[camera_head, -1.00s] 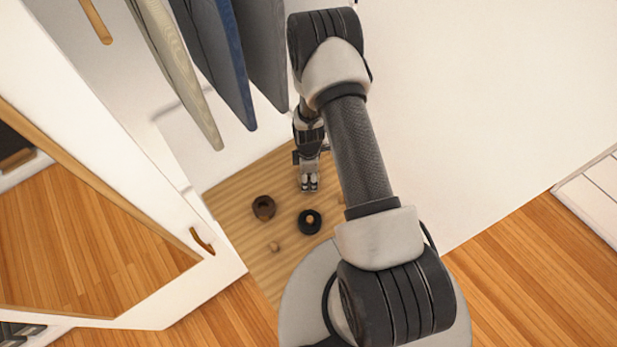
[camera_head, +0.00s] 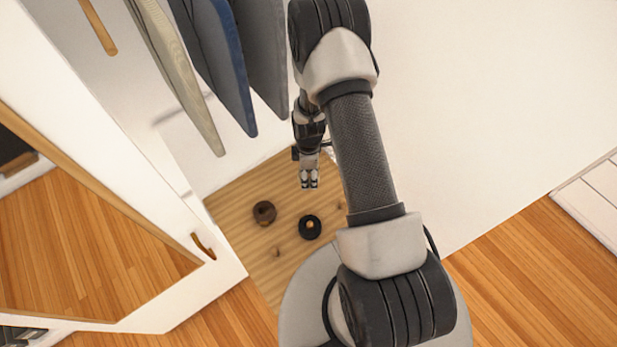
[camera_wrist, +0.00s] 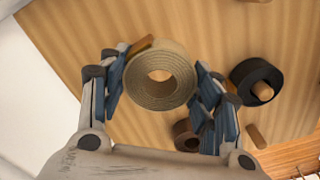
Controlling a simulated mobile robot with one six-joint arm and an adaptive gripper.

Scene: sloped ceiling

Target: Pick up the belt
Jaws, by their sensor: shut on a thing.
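A tan coiled belt (camera_wrist: 135,80) sits between the fingers of my gripper (camera_wrist: 160,88) in the wrist view, with its round hole facing the camera. My gripper is shut on the coil, with a blue-padded finger at each side of it. In the head view my gripper (camera_head: 309,181) hangs above the wooden board, and the held coil cannot be made out there.
A black coil (camera_head: 302,232) around a wooden peg and a brown coil (camera_head: 264,221) are on the wooden board (camera_head: 245,240). A bare peg (camera_head: 276,251) stands nearby. Hanging clothes (camera_head: 233,75) are at upper left, beside a white door (camera_head: 215,285).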

